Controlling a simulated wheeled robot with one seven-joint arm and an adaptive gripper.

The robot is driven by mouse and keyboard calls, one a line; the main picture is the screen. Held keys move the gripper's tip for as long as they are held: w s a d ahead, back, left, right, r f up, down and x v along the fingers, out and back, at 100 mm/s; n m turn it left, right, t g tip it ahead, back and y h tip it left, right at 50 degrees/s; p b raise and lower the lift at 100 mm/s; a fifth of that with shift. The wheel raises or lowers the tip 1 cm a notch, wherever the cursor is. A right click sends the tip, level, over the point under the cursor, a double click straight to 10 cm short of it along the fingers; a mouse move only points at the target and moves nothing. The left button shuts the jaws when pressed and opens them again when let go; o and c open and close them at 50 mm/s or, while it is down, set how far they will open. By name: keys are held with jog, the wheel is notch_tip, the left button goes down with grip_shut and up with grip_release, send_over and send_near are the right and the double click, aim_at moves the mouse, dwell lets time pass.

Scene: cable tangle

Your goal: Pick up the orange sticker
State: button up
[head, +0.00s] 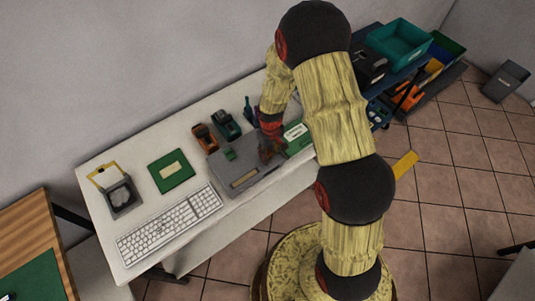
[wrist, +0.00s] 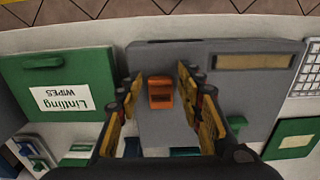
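In the wrist view a small orange piece (wrist: 161,92), which I take for the orange sticker, lies on the flat grey box (wrist: 180,62). It has a darker slot-like mark across it. My gripper (wrist: 161,100) is open, with one yellow-padded finger to the left of the orange piece and one to the right. A gap shows on both sides, so neither finger touches it. How high the fingertips are above the box is hard to tell. In the head view my gripper (head: 269,150) is over the right part of the grey box (head: 246,170) and hides the orange piece.
A green Linting wipes box (wrist: 62,85) is beside the grey box. A small green item (wrist: 237,122) sits on the grey box. A white keyboard (head: 170,224), a green booklet (head: 171,171) and orange and green tape dispensers (head: 204,137) are on the white table (head: 140,159).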

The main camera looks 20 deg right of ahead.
aim_at(270, 155)
jog(key=c, duration=0.5)
jog(key=shift+r, duration=0.15)
jog(key=shift+r, duration=0.25)
notch_tip(270, 155, up, 2)
jog(key=shift+w+r, duration=0.1)
jog(key=shift+r, duration=0.1)
jog(key=shift+s+d+r+p, duration=0.15)
jog(key=shift+s+r+p, duration=0.55)
jog(key=shift+s+r, duration=1.5)
jog(key=shift+s+d+r+p, duration=0.15)
jog(key=shift+s+r+p, duration=0.55)
jog(key=shift+s+r, duration=1.45)
jog(key=shift+s+d+r+p, duration=0.15)
jog(key=shift+s+r+p, duration=0.55)
jog(key=shift+s+r, duration=1.5)
jog(key=shift+w+r, duration=0.4)
